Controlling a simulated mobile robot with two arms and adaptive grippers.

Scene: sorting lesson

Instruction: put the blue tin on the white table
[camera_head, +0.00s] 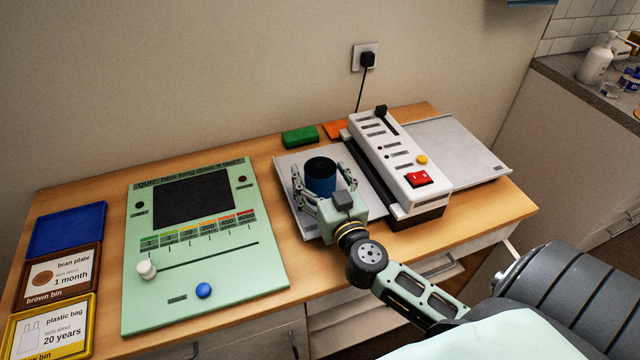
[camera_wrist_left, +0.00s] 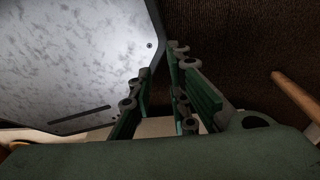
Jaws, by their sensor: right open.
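The blue tin (camera_head: 321,184), with a dark top, stands upright on the pale grey-white plate (camera_head: 291,162) at the left side of the white machine. This plate looks like the white table. My right gripper (camera_head: 320,172) is open, with one finger on each side of the tin. I cannot tell whether the fingers touch it. The gripper's palm hides the tin's lower front. My left gripper (camera_wrist_left: 158,76) shows only in the left wrist view, with its fingers apart and nothing between them.
The white machine (camera_head: 394,150) stands close right of my right gripper, with another pale plate (camera_head: 455,150) beyond it. A green quiz panel (camera_head: 265,272) lies to the left.

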